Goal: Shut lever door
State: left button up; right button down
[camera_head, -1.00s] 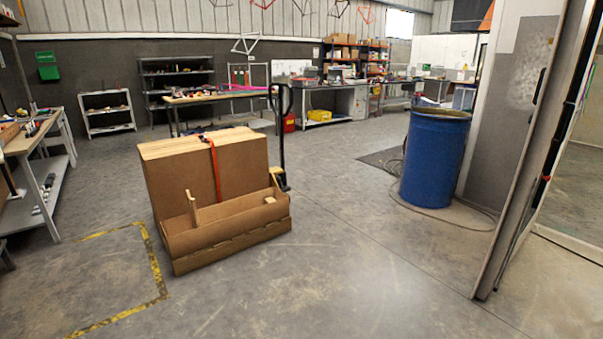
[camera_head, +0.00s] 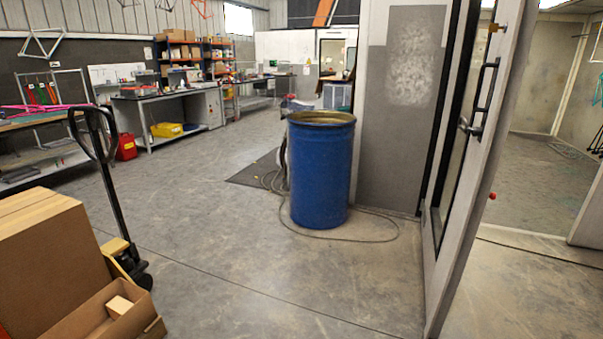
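The lever door (camera_head: 462,200) stands open at the right, seen at a steep angle, with its free edge toward me. A metal lever handle (camera_head: 470,127) shows on its face at about mid height. A dark vertical pull bar (camera_head: 487,85) sits just above the lever. Behind the door to the right is the opening into a booth room (camera_head: 540,150) with pale walls. Neither of my grippers is in view.
A blue drum (camera_head: 321,170) with a hose around its base stands left of the door. A pallet jack (camera_head: 115,200) and cardboard boxes (camera_head: 50,265) are at the left.

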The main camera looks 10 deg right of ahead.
aim_at(447, 250)
jog(key=z, duration=0.8)
jog(key=i, duration=2.05)
jog(key=z, duration=0.6)
jog(key=i, duration=0.2)
jog(key=z, duration=2.85)
